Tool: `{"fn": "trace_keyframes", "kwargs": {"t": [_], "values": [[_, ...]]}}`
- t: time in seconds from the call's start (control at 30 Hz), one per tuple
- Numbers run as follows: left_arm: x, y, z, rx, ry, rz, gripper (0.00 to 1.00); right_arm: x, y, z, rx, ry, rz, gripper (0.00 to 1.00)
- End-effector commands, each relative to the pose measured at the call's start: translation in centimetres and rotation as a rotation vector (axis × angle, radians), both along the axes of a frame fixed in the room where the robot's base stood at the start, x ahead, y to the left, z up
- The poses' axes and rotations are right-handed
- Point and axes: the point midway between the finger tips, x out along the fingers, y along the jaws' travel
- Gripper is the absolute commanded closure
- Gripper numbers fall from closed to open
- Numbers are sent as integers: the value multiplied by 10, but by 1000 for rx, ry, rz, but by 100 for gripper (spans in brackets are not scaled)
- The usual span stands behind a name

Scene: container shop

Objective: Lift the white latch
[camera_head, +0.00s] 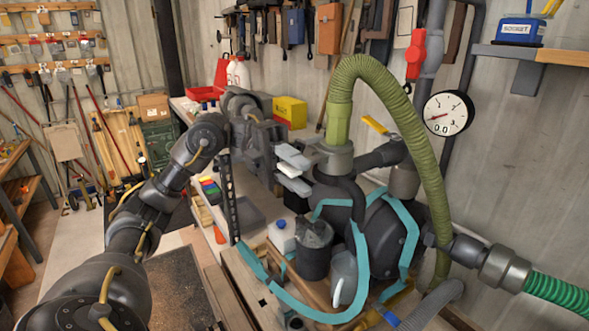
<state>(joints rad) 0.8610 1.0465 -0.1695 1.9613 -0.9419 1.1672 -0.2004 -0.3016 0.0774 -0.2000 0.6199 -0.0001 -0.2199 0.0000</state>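A small white lever-like piece (337,292), which looks like the white latch, stands low in front of a translucent grey container, below the dark machine (385,240) wrapped with teal straps. My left gripper (291,171) is well above and to the left of it, beside the machine's grey top fitting. Its pale fingers point right and look apart, with nothing clear between them. Whether a finger touches the machine cannot be told. My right gripper is not in view.
A green ribbed hose (440,150) arches over the machine, with a round gauge (448,113) on the right. A dark canister (314,248) and a white bottle with a blue cap (282,235) stand left of the white piece. A yellow box (290,110) sits behind my gripper.

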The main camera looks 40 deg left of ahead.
Motion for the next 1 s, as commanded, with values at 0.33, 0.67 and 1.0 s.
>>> {"fn": "trace_keyframes", "kwargs": {"t": [0.33, 0.67, 1.0], "values": [[0, 0, 0, 0, 0, 0, 100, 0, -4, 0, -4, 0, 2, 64], [0, 1, 11, 50, 165, 0, 100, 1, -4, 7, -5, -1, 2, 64], [0, 1, 12, 57, 194, 1, 100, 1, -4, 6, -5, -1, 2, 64]]}}
